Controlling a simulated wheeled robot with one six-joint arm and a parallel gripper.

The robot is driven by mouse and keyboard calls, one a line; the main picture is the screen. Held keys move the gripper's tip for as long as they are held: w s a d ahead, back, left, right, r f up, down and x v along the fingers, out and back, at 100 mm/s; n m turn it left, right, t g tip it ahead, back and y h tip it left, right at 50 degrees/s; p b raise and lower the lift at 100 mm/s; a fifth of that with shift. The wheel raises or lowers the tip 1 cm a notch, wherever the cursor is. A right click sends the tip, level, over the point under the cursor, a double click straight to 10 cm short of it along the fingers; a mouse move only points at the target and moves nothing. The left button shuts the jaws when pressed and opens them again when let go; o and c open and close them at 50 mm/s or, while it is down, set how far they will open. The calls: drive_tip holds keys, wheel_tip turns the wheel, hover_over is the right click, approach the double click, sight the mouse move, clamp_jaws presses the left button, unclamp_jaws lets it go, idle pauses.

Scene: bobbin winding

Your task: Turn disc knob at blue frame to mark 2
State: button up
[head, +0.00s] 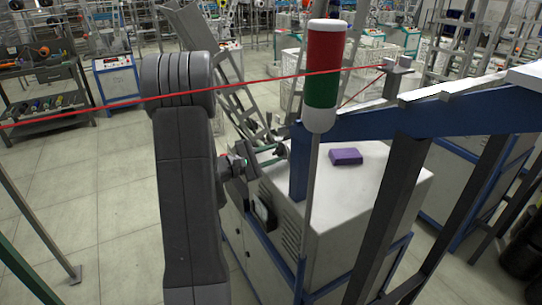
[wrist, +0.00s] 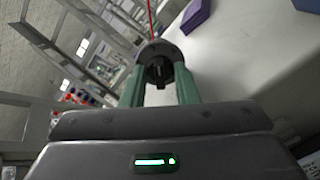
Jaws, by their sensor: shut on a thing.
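The disc knob (wrist: 156,48) is a dark grey round part at the top middle of the wrist view. My gripper (wrist: 160,76) has its two green fingers shut on it, one on each side. In the head view my gripper (head: 270,153) reaches from the left to the white cabinet by the blue frame (head: 299,170). The knob is small and dark there and hard to make out. No scale marks or numbers can be read in either view, so the knob's setting cannot be told.
A purple block (head: 346,157) lies on the white cabinet (head: 390,185). A red and green signal lamp (head: 323,75) stands on a pole in front. A red thread (head: 270,82) runs across the view, passing my arm. Open tiled floor (head: 105,190) lies to the left.

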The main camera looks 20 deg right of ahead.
drive_tip(key=n, duration=0.3)
drive_tip(key=shift+n, duration=0.4)
drive_tip(key=n+p, duration=0.1)
drive_tip(key=n, duration=0.2)
drive_tip(key=shift+n, duration=0.3)
drive_tip(key=n+p, duration=0.2)
drive_tip(key=n, duration=0.2)
drive_tip(key=shift+r, duration=0.1)
drive_tip(key=shift+n+p, duration=0.8)
drive_tip(key=shift+n, duration=0.9)
drive_tip(key=o, duration=1)
